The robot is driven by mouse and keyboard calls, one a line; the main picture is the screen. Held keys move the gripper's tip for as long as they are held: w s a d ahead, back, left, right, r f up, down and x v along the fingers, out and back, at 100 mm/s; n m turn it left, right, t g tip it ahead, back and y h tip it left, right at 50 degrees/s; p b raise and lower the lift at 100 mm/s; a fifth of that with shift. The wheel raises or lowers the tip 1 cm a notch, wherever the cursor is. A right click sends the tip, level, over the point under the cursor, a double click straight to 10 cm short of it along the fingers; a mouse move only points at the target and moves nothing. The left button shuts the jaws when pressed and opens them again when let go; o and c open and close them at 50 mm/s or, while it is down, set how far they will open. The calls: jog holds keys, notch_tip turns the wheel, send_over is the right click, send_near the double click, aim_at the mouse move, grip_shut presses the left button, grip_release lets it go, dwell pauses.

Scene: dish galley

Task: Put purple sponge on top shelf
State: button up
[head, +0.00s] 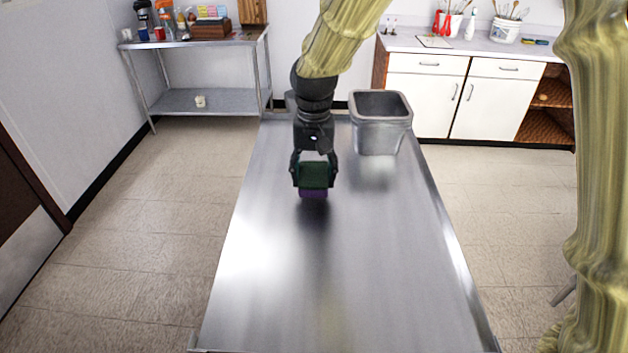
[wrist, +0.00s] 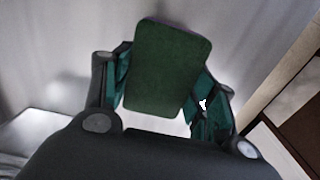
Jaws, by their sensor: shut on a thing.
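The purple sponge (head: 313,193) has a dark green face and a purple body, with only a strip of purple showing at its lower edge in the head view. My gripper (head: 314,178) points down and is shut on it, one finger on each side, over the middle of the steel table (head: 345,275). A dark shadow lies on the table just below the sponge. Open wooden shelves (head: 553,93) are at the right end of the white cabinet.
A square metal bin (head: 380,122) stands on the table's far right part, close to my arm. The near table half is clear.

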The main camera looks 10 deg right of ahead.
aim_at(313, 184)
jog(key=shift+w+a+f+p, duration=0.1)
jog(key=shift+f+p, duration=0.6)
jog(key=shift+f, duration=1.05)
jog(key=shift+f, duration=0.15)
jog(key=o, duration=0.7)
jog(key=shift+c, duration=0.2)
notch_tip(313, 184, up, 12)
jog(key=b, duration=0.3)
